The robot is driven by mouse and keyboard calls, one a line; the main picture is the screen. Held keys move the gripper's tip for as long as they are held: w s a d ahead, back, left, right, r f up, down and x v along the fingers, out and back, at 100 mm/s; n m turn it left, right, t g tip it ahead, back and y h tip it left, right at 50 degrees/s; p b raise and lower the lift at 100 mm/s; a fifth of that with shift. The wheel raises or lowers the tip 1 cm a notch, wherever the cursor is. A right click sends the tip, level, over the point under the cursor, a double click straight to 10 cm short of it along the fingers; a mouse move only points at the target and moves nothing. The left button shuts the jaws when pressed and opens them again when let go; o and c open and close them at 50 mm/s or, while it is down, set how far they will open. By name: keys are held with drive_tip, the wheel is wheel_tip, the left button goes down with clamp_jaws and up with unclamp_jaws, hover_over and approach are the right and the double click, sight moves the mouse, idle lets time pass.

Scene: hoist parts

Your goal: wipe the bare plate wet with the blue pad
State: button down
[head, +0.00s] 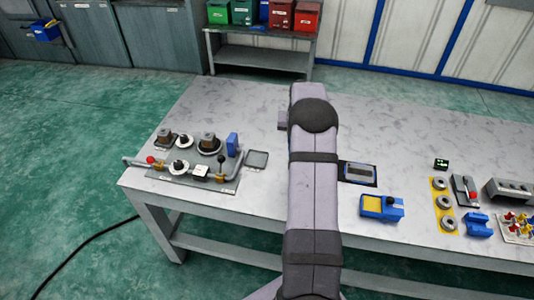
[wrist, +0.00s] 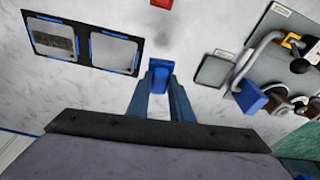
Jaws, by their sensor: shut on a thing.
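In the wrist view, my gripper (wrist: 160,88) is shut on a blue block, which I take as the blue pad (wrist: 159,66). The pad is above the table; whether its underside touches anything is hidden. To its left is a black frame (wrist: 84,43) with two blue-edged panels. The left panel (wrist: 54,40) has a dark speckled patch; the right panel (wrist: 112,51) is plain grey and could be the bare plate. The frame shows partly in the head view (head: 344,172), beside my arm. My gripper and the pad are hidden there behind my arm.
A grey square tray (head: 257,159) lies beside the plate of hoist parts (head: 178,172). Right of my arm are a blue box with a yellow top (head: 374,206), a yellow strip with rings (head: 440,205) and a blue block (head: 478,225). The table's back middle is clear.

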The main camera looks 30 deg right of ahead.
drive_tip(key=s+d+f+m, duration=0.1)
drive_tip(key=s+d, duration=0.1)
drive_tip(key=d, duration=0.5)
drive_tip(key=shift+s+a+f+b, duration=0.1)
drive_tip(key=shift+f+b, duration=1.2)
drive_tip(key=shift+f, duration=0.7)
drive_tip(key=shift+s+a+f+b, duration=0.1)
drive_tip(key=shift+f+b, duration=1.15)
drive_tip(key=shift+f, duration=0.7)
drive_tip(key=shift+s+d+f, duration=0.15)
drive_tip(key=shift+s+d, duration=0.55)
drive_tip(key=shift+d, duration=0.15)
drive_tip(key=shift+s+d, duration=3.15)
drive_tip(key=shift+s, duration=0.05)
drive_tip(key=shift+w+a+p, duration=0.7)
drive_tip(key=shift+w+a, duration=3.15)
drive_tip(key=shift+w, duration=0.05)
drive_tip(key=shift+w+f, duration=0.1)
drive_tip(key=shift+w, duration=0.1)
drive_tip(key=shift+w+d+b, duration=0.4)
drive_tip(key=shift+d+b, duration=0.05)
drive_tip(key=shift+d, duration=0.15)
drive_tip(key=shift+s+d+b, duration=0.4)
drive_tip(key=shift+s+d, duration=3.3)
drive_tip(key=shift+s, duration=0.15)
drive_tip(key=shift+w+a, duration=3.95)
wheel_tip(320, 180, up, 8)
drive_tip(key=p, duration=0.4)
drive_tip(key=shift+s+d, duration=0.1)
